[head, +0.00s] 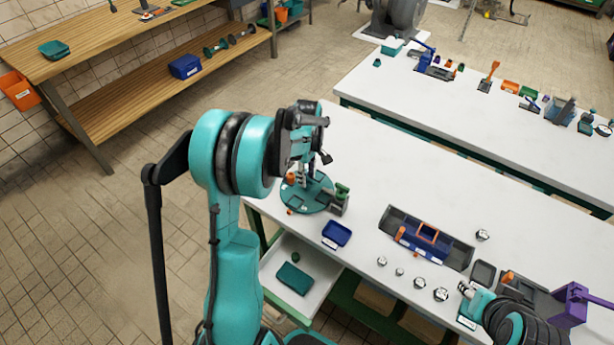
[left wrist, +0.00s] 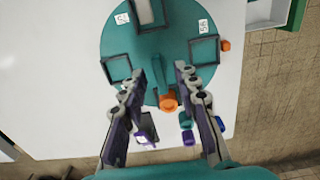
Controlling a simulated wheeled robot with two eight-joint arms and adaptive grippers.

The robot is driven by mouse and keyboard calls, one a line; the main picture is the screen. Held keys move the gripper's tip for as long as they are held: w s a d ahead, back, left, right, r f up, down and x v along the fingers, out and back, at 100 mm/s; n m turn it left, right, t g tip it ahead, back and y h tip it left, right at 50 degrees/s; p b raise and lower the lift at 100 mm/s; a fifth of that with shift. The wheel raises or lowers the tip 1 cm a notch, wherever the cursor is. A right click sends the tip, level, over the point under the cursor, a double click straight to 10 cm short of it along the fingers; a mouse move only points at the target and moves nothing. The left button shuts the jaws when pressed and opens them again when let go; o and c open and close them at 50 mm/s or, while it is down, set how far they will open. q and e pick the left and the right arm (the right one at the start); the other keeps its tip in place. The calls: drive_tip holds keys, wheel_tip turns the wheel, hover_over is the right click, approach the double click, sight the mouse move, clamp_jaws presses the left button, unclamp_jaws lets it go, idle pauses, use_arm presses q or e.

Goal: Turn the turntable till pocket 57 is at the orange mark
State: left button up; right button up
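The turntable is a teal disc on the white table. It shows in the head view (head: 318,202), partly behind my left arm, and in the left wrist view (left wrist: 170,62). Dark-framed square pockets and white number labels (left wrist: 203,26) sit on it; I cannot read the numbers surely. An upright orange knob (left wrist: 169,102) stands near its rim. A small orange mark (left wrist: 225,45) lies just outside the rim, right of a pocket. My left gripper (left wrist: 167,78) is open above the disc, its fingers either side of the knob. My right gripper (head: 466,289) is at the table's lower right; its opening is unclear.
A dark block with a green top (head: 341,196) stands close to the disc. A blue tray (head: 337,234), a long dark bin with a blue box (head: 422,240), and several metal nuts (head: 420,283) lie on the table. Another white table (head: 460,105) stands behind.

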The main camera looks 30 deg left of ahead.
use_arm(q)
drive_tip(key=shift+c, duration=0.4)
clamp_jaws()
